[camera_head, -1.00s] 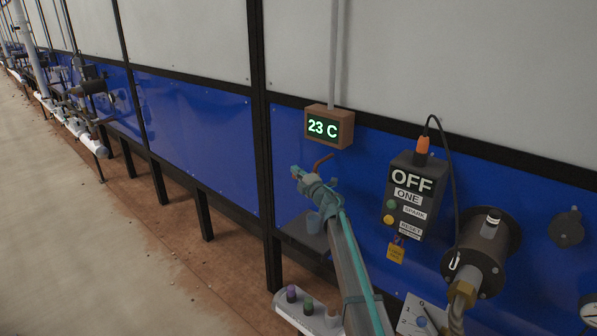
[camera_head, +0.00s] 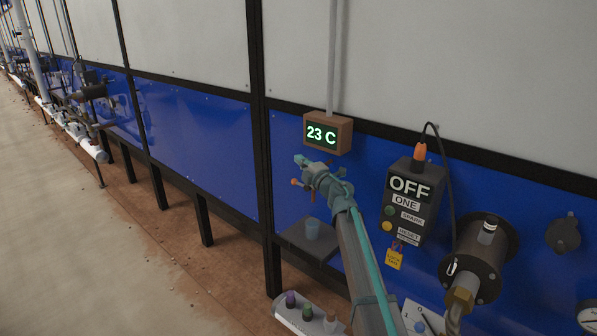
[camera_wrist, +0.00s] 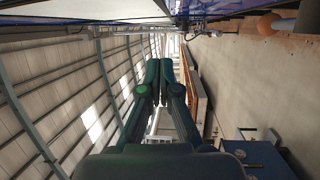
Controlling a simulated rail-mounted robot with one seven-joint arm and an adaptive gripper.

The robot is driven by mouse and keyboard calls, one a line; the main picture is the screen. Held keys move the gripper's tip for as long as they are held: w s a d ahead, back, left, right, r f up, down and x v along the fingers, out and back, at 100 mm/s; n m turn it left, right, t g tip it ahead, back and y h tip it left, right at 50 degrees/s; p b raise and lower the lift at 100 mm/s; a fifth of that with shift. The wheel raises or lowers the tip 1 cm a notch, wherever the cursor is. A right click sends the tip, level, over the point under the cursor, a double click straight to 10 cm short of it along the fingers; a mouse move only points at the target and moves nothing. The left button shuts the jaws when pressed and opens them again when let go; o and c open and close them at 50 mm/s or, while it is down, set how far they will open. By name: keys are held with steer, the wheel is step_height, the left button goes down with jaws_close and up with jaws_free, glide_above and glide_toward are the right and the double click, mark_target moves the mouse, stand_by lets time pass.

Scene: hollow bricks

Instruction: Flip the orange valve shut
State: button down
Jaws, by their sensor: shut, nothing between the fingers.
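The orange valve handle (camera_head: 295,182) shows as a small orange end just left of and below my gripper in the head view. The rest of the valve is hidden behind my gripper and arm. A rounded orange end (camera_wrist: 268,24) shows at the upper right of the wrist view and looks like the same handle. My gripper (camera_head: 301,160) is shut and empty, in front of the blue wall just below the temperature display. Its fingers meet in the wrist view (camera_wrist: 158,70). I cannot tell whether it touches the valve.
The display box (camera_head: 328,133) reads 23 C. A control box (camera_head: 408,200) marked OFF and a round dark fitting (camera_head: 480,250) stand to the right.

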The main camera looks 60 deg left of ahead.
steer(key=shift+s+d+r, duration=0.15)
steer(key=shift+d+r, duration=0.35)
steer(key=shift+r, duration=0.25)
